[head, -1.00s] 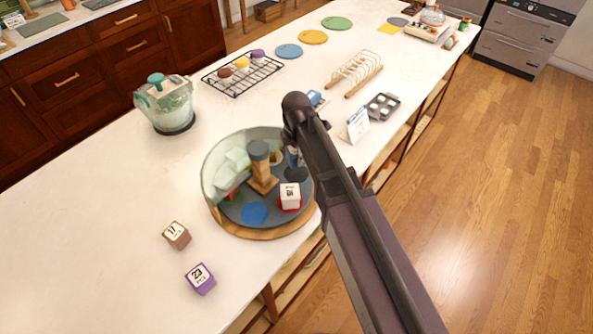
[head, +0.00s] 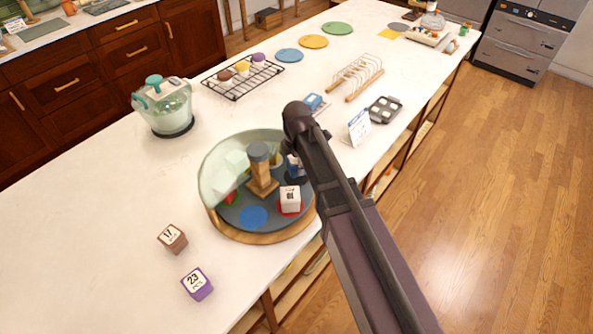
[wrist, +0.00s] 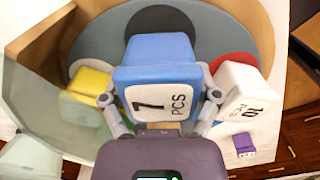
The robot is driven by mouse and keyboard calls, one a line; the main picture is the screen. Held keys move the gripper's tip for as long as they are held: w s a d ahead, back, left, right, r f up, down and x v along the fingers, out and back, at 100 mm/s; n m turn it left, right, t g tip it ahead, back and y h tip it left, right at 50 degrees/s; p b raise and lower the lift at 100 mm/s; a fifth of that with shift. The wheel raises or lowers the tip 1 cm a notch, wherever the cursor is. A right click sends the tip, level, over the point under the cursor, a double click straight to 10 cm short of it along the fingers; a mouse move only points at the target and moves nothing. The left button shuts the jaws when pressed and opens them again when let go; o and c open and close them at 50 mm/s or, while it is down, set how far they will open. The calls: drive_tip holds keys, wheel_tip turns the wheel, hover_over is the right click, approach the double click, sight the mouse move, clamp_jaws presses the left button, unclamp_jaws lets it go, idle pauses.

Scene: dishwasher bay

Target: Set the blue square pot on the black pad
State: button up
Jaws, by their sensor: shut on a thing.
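The blue square pot (wrist: 158,50), labelled "7 PCS", is between the two fingers of my gripper (wrist: 160,98), which is shut on its sides. The black pad (wrist: 160,18) lies on the round grey tray (wrist: 222,25), just past the pot in the wrist view; the pot hides part of it. I cannot tell whether the pot touches the pad. In the head view my arm hides most of the gripper, and a bit of the blue pot (head: 291,166) shows beside it.
On the tray (head: 260,236), a white pot (head: 290,198) sits on a red pad, near an empty blue pad (head: 253,216) and a central wooden post (head: 262,180). A yellow pot (wrist: 92,83) is left of the blue one. A clear curved cover (head: 215,165) walls the left side.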

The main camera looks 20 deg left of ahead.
drive_tip(key=shift+f+b, duration=0.9)
drive_tip(key=shift+f, duration=0.3)
drive_tip(key=shift+f, duration=0.15)
drive_tip(key=o, duration=1.1)
wheel_tip(320, 180, up, 12)
drive_tip(key=p, duration=1.2)
drive_tip(key=shift+r, duration=0.2)
